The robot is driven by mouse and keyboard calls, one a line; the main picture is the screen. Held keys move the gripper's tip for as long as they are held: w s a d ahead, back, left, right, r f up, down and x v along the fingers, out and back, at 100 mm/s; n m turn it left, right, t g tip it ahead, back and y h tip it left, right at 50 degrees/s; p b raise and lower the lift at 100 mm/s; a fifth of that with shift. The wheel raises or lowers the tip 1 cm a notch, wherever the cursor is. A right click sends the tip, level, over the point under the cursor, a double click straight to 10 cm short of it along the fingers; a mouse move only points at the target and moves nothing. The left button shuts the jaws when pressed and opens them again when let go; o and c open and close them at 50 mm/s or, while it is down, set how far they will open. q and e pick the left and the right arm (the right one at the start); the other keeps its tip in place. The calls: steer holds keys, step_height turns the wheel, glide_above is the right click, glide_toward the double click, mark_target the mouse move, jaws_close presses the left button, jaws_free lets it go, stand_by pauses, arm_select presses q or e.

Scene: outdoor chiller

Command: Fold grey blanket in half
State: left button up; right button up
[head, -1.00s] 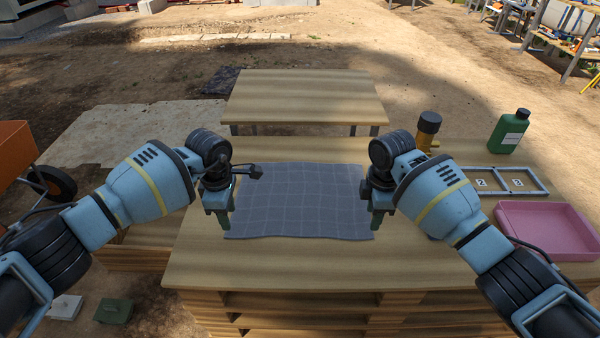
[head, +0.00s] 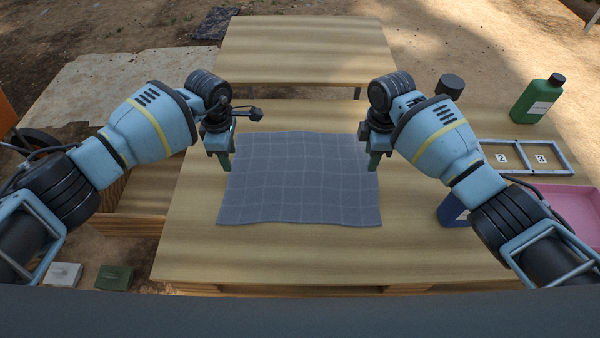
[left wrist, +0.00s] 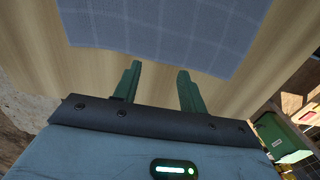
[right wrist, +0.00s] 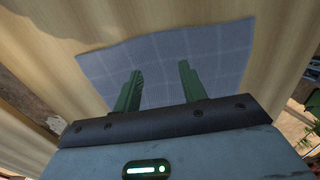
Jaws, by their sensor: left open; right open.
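The grey blanket (head: 300,180) with a pale grid pattern lies spread flat on the wooden table, its near edge slightly wavy. It also shows in the left wrist view (left wrist: 165,30) and the right wrist view (right wrist: 165,60). My left gripper (head: 226,168) is open and empty at the blanket's left side; its fingers (left wrist: 158,75) point toward the blanket edge. My right gripper (head: 373,168) is open and empty at the blanket's right side; its fingers (right wrist: 160,75) overlap the blanket in the right wrist view. I cannot tell whether either gripper touches the cloth.
Right of the blanket are a grey frame with numbered cards (head: 568,160), a pink tray (head: 570,205), a green bottle (head: 537,100), a black-capped container (head: 450,86) and a blue item (head: 452,211) partly behind my right arm. Another wooden table (head: 300,50) stands beyond. The table's near strip is clear.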

mark_target(234, 176)
arm_select(q)
step_height(234, 176, down, 6)
steer(key=shift+r, duration=0.1)
arm_select(e)
step_height(234, 176, down, 6)
steer(key=shift+r, duration=0.1)
arm_select(q)
steer(key=shift+f, duration=0.3)
arm_select(e)
steer(key=shift+f, duration=0.3)
arm_select(q)
steer(key=shift+s, duration=0.1)
jaws_close()
arm_select(e)
steer(key=shift+s, duration=0.1)
jaws_close()
